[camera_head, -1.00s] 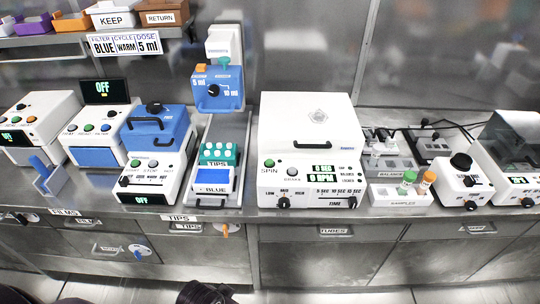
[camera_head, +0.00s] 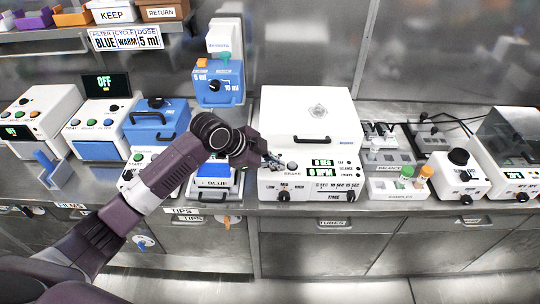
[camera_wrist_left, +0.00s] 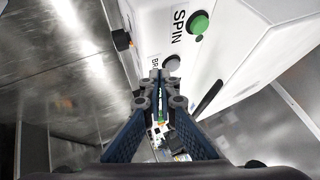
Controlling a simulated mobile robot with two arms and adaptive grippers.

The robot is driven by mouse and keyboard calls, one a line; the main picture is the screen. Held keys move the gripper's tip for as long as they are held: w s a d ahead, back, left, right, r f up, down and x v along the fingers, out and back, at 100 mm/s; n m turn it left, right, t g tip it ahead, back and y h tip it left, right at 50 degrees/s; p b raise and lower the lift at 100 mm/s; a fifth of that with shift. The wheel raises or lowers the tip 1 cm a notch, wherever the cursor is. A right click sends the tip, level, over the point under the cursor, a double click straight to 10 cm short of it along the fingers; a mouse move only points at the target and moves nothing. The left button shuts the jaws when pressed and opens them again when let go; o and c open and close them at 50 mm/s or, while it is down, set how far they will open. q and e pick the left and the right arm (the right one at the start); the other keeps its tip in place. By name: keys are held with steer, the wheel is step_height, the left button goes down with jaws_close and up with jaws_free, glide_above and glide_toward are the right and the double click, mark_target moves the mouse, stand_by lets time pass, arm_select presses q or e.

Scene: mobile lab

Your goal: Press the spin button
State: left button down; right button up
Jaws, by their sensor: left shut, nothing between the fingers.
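The white centrifuge (camera_head: 305,110) stands at the middle of the bench with its lid down. Its green spin button (camera_wrist_left: 200,26) shows beside the SPIN label in the left wrist view; in the head view my gripper covers it. The grey brake button (camera_wrist_left: 172,63) is beside it and also shows in the head view (camera_head: 292,166). My left gripper (camera_head: 274,161) is shut and empty in front of the panel's left part. In the left wrist view its fingertips (camera_wrist_left: 160,76) appear close to the grey button, offset from the green one. I cannot tell whether they touch the panel. My right gripper is not in view.
A black knob (camera_wrist_left: 122,40) sticks out from the panel near the fingers. A sample rack (camera_head: 398,189) stands right of the centrifuge, and a blue-and-white machine (camera_head: 155,125) stands to the left behind my arm. Bench drawers (camera_head: 330,240) lie below.

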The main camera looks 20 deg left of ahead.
arm_select(q)
steer(key=w+a+r+m+t, duration=0.1)
steer(key=w+a+r, duration=0.3)
steer(key=w+r, duration=0.2)
steer(key=shift+w+a+r, duration=0.4)
steer(key=shift+r, duration=0.55)
steer(key=shift+f, duration=0.1)
step_height(320, 180, down, 6)
steer(key=b, duration=0.6)
steer(key=shift+f, duration=0.2)
steer(key=shift+f+b, duration=0.6)
steer(key=shift+f, duration=0.55)
